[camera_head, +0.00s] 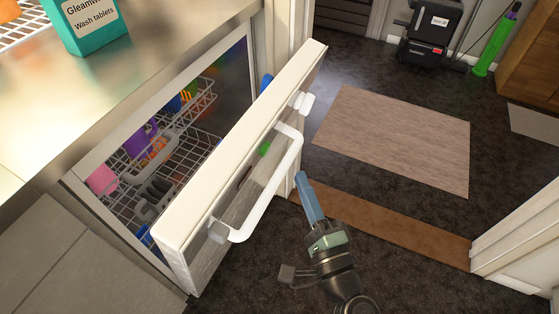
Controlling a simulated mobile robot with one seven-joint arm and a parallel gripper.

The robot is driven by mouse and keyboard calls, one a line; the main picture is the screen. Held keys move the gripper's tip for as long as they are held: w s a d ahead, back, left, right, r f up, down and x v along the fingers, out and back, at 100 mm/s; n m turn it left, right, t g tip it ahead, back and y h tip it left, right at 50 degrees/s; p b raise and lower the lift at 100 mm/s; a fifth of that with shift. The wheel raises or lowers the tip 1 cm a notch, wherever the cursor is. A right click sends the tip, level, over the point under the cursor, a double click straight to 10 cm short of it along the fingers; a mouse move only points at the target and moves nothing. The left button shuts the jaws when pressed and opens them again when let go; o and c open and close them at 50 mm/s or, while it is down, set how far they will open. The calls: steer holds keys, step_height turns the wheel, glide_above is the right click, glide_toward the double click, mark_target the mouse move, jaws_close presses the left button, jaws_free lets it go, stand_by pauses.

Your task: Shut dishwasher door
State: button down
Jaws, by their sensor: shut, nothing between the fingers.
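The dishwasher door (172,228) stands partly open in the middle of the head view, with a gap between it and the dishwasher body. Its outer face carries a white bar handle (274,195). Inside the dishwasher, wire racks (186,153) hold colourful dishes and a grey basket. My gripper (301,174) is shut and empty, with its blue fingers just right of the handle, on the outer side of the door. I cannot tell whether the fingertips touch the handle.
A metal counter (150,75) with a teal box of wash tablets (89,24) lies above the dishwasher. A beige mat (395,135) lies on the dark floor. A white door frame (515,245) stands at right.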

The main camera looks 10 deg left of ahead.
mark_target(267, 150)
steer(key=w+a+r, duration=0.1)
steer(key=w+a, duration=0.3)
steer(key=a, duration=0.1)
steer(key=shift+r, duration=0.25)
